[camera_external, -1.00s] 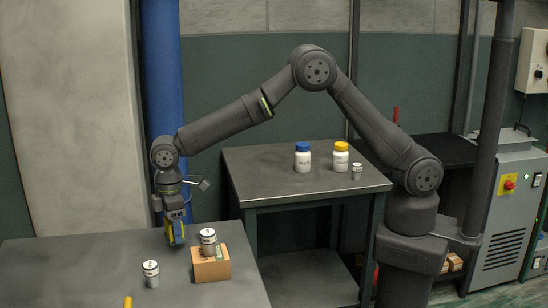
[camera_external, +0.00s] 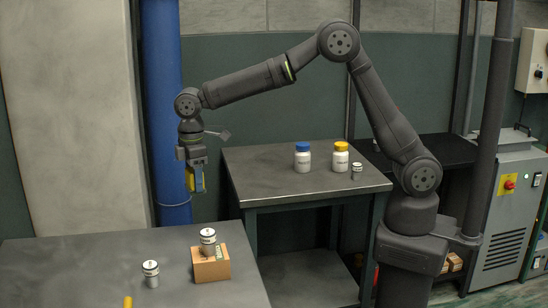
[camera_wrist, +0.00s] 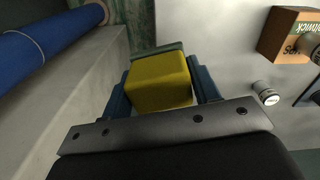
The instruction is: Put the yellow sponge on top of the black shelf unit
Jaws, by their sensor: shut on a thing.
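The yellow sponge (camera_wrist: 158,82) is a small block with a green layer on its far side, between the two blue fingers in the wrist view. My gripper (camera_external: 196,182) is shut on it and holds it in the air above the back of the front table (camera_external: 90,260). The sponge also shows in the external view (camera_external: 198,180), partly hidden by a finger. The black shelf unit (camera_external: 445,150) stands at the right, behind my arm and base, which hide part of it.
A cardboard box (camera_external: 210,266) with a can (camera_external: 208,240) on it and another can (camera_external: 151,273) stand on the front table. The middle table (camera_external: 260,180) holds a blue-capped bottle (camera_external: 303,158), a yellow-capped bottle (camera_external: 341,160) and a small can (camera_external: 356,171). A blue pipe (camera_external: 165,110) rises behind my gripper.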

